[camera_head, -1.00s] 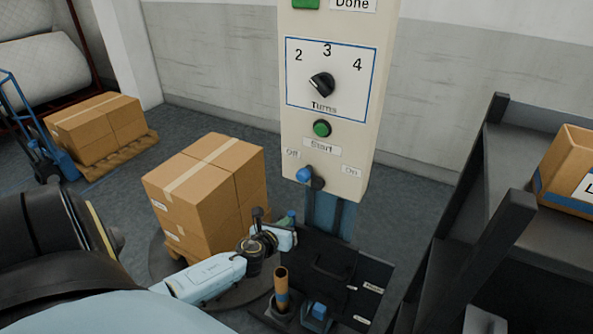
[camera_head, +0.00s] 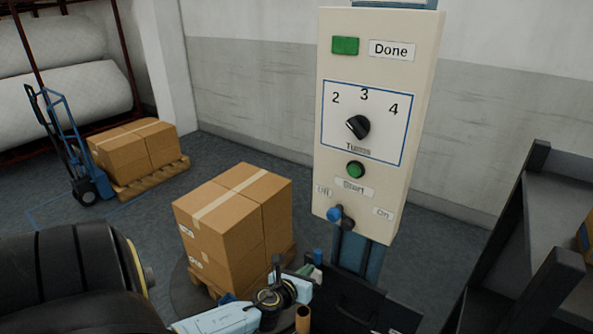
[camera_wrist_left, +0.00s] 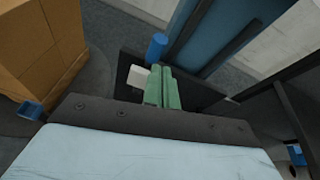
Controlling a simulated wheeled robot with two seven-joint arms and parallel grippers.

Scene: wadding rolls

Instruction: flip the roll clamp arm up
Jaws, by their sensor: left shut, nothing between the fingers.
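My left gripper (camera_head: 311,274) is low in the middle of the head view, beside the carton stack. Its two green fingers lie shut together in the left wrist view (camera_wrist_left: 163,88), with nothing between them. A blue cylindrical knob (camera_wrist_left: 157,46), perhaps the grip of the roll clamp arm, stands just beyond the fingertips. A small blue tip also shows just above the gripper in the head view (camera_head: 318,255). The rest of the clamp arm cannot be made out. Whether the fingers touch the knob is unclear. My right gripper is not in view.
The control panel (camera_head: 421,90) stands on a blue post (camera_head: 361,258), with its Off/On lever (camera_head: 340,217) toward Off. Stacked cartons (camera_head: 233,225) are close left of the gripper. A brown cylindrical handle (camera_head: 303,319) is just below it. Dark shelving (camera_head: 545,195) stands at right.

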